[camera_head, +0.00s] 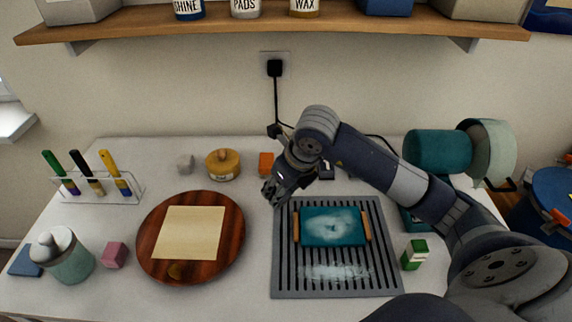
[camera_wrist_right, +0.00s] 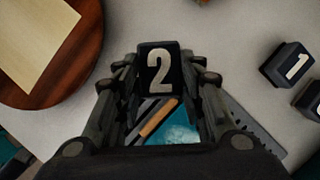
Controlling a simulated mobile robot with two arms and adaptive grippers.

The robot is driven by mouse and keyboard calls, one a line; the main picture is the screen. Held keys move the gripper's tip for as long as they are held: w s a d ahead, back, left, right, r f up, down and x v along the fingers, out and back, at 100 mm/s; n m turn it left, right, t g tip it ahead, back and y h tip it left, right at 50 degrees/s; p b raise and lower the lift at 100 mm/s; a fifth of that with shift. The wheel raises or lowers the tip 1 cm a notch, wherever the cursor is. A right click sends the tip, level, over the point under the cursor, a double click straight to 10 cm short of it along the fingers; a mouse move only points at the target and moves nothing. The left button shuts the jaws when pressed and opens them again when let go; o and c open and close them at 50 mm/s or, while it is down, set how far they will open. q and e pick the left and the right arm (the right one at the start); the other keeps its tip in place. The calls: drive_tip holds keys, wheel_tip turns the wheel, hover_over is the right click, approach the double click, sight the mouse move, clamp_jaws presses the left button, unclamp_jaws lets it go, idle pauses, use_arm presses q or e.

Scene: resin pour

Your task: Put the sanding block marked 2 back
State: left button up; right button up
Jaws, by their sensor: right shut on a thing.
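The sanding block marked 2 (camera_wrist_right: 160,68) is dark with a pale number. It sits between the fingers of my right gripper (camera_wrist_right: 160,85), which is shut on it. In the head view my right gripper (camera_head: 276,192) hangs over the table between the round wooden board and the slotted grey mat; the block is hard to make out there. A dark block marked 1 (camera_wrist_right: 289,65) lies to the right in the wrist view, with another dark block (camera_wrist_right: 313,98) cut off by the picture edge. My left gripper is not in view.
The grey slotted mat (camera_head: 283,275) bears a teal tray (camera_head: 332,226) with orange handles. The wooden board (camera_head: 160,275) holds a tan sheet. An orange block (camera_head: 265,163), yellow-lidded pot (camera_head: 223,166) and green box (camera_head: 414,254) stand nearby. A shelf (camera_head: 270,30) overhangs the back.

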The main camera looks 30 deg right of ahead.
drive_tip(key=shift+w+d, duration=0.2)
drive_tip(key=shift+w, duration=0.05)
drive_tip(key=w+d+p, duration=0.1)
drive_tip(key=w+d, duration=0.2)
drive_tip(key=w+d+p, duration=0.2)
drive_tip(key=d, duration=0.1)
drive_tip(key=w+d+f+p, duration=0.1)
drive_tip(key=w+d, duration=0.2)
drive_tip(key=d, duration=0.1)
drive_tip(key=shift+w, duration=0.35)
drive_tip(key=shift+w+d+f+p, duration=0.1)
drive_tip(key=shift+w+d+p, duration=0.2)
drive_tip(key=shift+w+d, duration=0.25)
wheel_tip(320, 180, down, 3)
drive_tip(key=shift+d+f+p, duration=0.1)
drive_tip(key=shift+p, duration=0.75)
drive_tip(key=shift+f, duration=0.2)
drive_tip(key=shift+f, duration=0.1)
